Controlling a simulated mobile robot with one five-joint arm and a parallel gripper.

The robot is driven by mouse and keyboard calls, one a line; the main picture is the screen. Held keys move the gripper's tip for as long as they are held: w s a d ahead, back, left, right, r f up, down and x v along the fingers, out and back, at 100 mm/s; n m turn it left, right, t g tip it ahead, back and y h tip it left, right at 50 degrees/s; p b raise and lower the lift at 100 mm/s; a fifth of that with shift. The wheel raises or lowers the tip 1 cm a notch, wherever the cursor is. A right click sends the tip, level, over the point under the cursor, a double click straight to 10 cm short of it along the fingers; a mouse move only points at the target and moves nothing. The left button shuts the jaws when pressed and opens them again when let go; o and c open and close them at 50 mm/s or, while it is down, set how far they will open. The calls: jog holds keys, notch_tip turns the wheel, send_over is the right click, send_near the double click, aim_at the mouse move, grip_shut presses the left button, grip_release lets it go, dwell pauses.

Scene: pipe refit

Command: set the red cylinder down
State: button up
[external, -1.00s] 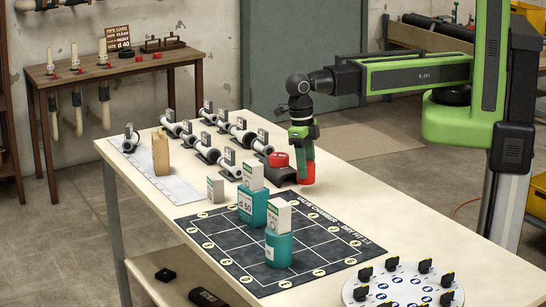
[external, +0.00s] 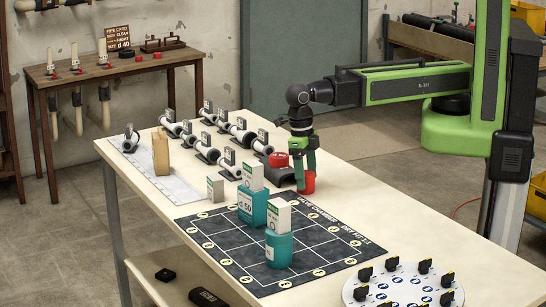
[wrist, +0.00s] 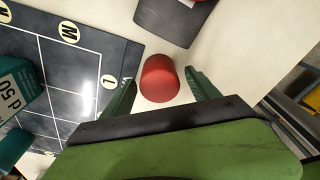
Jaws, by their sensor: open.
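The red cylinder (external: 308,183) stands upright on the bench top, just beyond the mat's far right corner. My gripper (external: 306,172) is right above it, pointing down, with its fingers open around the cylinder's upper part. In the wrist view the red cylinder (wrist: 160,79) lies between the two spread green fingers of my gripper (wrist: 160,88), with a gap on each side.
The dark gridded mat (external: 222,240) holds two teal blocks with white tops, one marked d 50 (external: 252,207). A dark saddle block with a red piece (external: 279,160) is close left of my gripper. Grey pipe fittings (external: 207,153) stand further left. A round white plate (external: 404,290) is at front right.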

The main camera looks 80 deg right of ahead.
notch_tip(320, 180, up, 12)
jog(key=w+p, duration=0.1)
jog(key=p, duration=1.1)
jog(key=shift+w+d+r, duration=0.15)
jog(key=shift+w, duration=0.05)
jog(key=w+d+m, duration=0.4)
jog(key=d+m, duration=0.9)
jog(key=d, duration=0.1)
jog(key=w+d+m+t, duration=0.1)
jog(key=w+d+m, duration=0.3)
jog(key=d+m, duration=0.8)
jog(key=shift+d+m, duration=0.4)
jog(key=shift+d, duration=0.85)
jog(key=d+m, duration=0.8)
jog(key=shift+s, duration=0.1)
jog(key=shift+o, duration=0.4)
